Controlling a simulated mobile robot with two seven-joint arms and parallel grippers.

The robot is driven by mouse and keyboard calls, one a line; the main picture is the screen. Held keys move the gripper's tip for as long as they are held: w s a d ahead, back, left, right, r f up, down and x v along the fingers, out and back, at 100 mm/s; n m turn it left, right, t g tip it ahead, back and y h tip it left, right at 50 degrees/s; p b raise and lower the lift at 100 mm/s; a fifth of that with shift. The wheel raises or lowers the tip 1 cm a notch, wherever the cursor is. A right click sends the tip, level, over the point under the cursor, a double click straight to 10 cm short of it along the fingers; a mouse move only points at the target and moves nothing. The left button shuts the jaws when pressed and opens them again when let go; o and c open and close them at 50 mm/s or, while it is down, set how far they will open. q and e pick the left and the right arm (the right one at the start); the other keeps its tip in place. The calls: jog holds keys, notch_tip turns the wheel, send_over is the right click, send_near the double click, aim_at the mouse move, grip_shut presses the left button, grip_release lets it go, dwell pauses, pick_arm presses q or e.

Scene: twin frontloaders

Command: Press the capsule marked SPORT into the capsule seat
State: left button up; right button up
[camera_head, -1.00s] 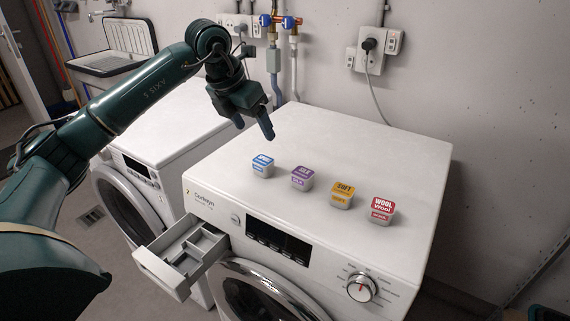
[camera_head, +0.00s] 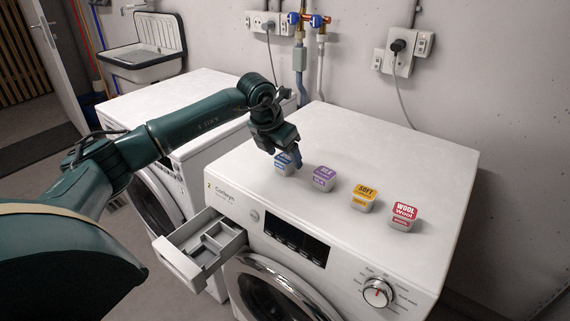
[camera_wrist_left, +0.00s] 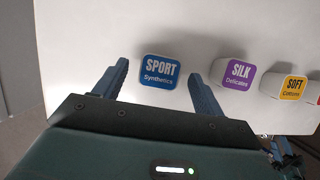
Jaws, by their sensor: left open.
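The SPORT capsule (camera_head: 284,165) with its blue label stands at the left end of a row on the right-hand washer. My left gripper (camera_head: 284,158) is just above and around it in the head view and partly covers it. In the left wrist view the SPORT capsule (camera_wrist_left: 160,71) shows between the two blue fingertips (camera_wrist_left: 158,68), with gaps on both sides. The gripper is open. The open detergent drawer (camera_head: 205,245) has several compartments; I cannot tell which part is the capsule seat.
To the right stand the purple SILK capsule (camera_head: 324,178), the yellow SOFT capsule (camera_head: 362,197) and the red WOOL capsule (camera_head: 403,216). The washer top (camera_head: 400,150) is clear behind them. A second washer (camera_head: 170,100) stands to the left.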

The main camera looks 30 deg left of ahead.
pick_arm(q)
jog(key=shift+w+f, duration=0.2)
jog(key=shift+f, duration=0.2)
jog(key=c, duration=1.1)
